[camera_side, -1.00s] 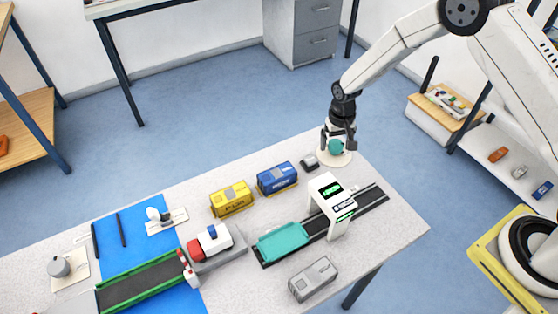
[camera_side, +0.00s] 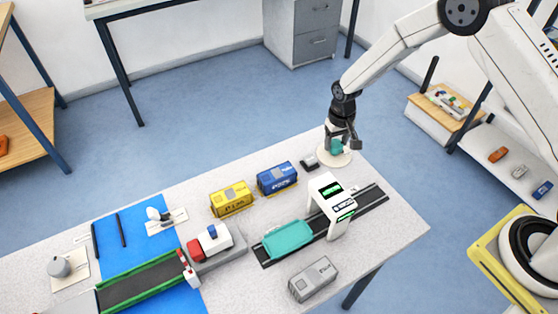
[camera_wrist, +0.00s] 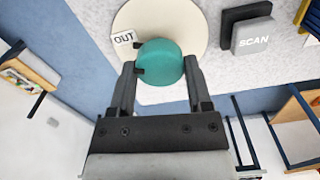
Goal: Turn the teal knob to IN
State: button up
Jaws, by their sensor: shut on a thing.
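The teal knob (camera_wrist: 162,60) sits on a round cream base plate (camera_wrist: 200,20) near the table's far right edge. It also shows in the side view (camera_side: 336,146), partly hidden by my gripper. My gripper (camera_wrist: 163,78) is shut on the knob, with one finger on each side. In the wrist view a dark pointer mark on the knob lies at its left, close to a white OUT label (camera_wrist: 124,38). No IN label is visible; that part of the plate may be hidden.
A grey SCAN button (camera_wrist: 252,36) stands beside the plate. Blue (camera_side: 277,179) and yellow (camera_side: 232,199) containers stand to its left. A grey container (camera_side: 313,279) lies in front.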

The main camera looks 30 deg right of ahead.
aim_at(336, 143)
jog(key=n, duration=0.5)
jog(key=shift+n, duration=0.4)
jog(key=n, duration=1.6)
jog(key=shift+n, duration=0.4)
jog(key=o, duration=1.3)
jog(key=shift+r, duration=0.1)
jog(key=shift+r, duration=3.8)
